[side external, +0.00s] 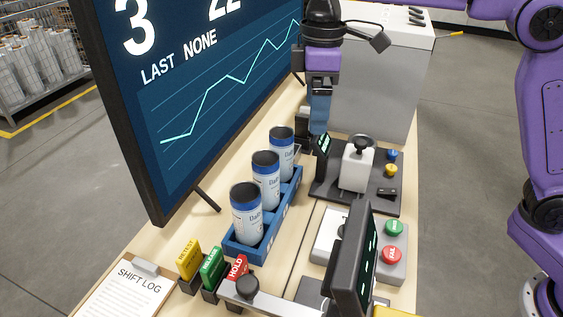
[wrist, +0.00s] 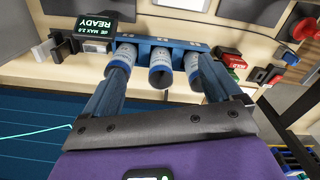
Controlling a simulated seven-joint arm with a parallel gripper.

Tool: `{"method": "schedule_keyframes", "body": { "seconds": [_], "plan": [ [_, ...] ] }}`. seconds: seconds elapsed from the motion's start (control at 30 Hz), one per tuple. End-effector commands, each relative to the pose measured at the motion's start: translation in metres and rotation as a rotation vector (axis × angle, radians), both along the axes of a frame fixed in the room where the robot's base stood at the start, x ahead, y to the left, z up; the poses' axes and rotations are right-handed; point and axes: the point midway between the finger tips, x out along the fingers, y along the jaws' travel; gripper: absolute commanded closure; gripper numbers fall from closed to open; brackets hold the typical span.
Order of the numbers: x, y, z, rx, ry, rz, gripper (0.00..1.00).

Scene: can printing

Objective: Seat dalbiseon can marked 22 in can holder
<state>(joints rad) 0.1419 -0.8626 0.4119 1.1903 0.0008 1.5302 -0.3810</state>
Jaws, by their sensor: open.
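Three pale blue-and-white cans with dark tops stand upright in a blue rack (side external: 232,246): a near can (side external: 247,215), a middle can (side external: 266,180) and a far can (side external: 282,150). Their printed marks are too small to read, so I cannot tell which is 22. My gripper (side external: 319,132) points down beyond the far can, to its right. In the wrist view my gripper (wrist: 162,72) is open, its blue fingers spread with nothing held. The cans also show beyond the fingers, the middle can (wrist: 161,66) between them. I cannot tell for sure which fixture is the can holder.
A dark-based device (side external: 357,165) with a white block and black knob stands right of the rack. A tilted screen (side external: 352,262) and green and red buttons (side external: 392,240) are nearer. Yellow, green and red tags (side external: 211,268) stand front left. A large monitor (side external: 190,90) borders the left.

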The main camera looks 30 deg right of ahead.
Motion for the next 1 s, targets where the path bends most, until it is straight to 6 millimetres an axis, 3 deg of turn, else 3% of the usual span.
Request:
{"method": "schedule_keyframes", "body": {
  "seconds": [0.2,0.5,0.7,1.0],
  "plan": [
    [0.056,0.018,0.009,-0.003,0.001,-0.002,0.08],
    [0.107,0.017,0.010,-0.007,0.007,-0.001,0.08],
    [0.120,0.009,0.008,-0.007,0.007,-0.001,0.08],
    [0.124,0.005,0.005,-0.007,0.008,-0.001,0.08]
  ]
}}
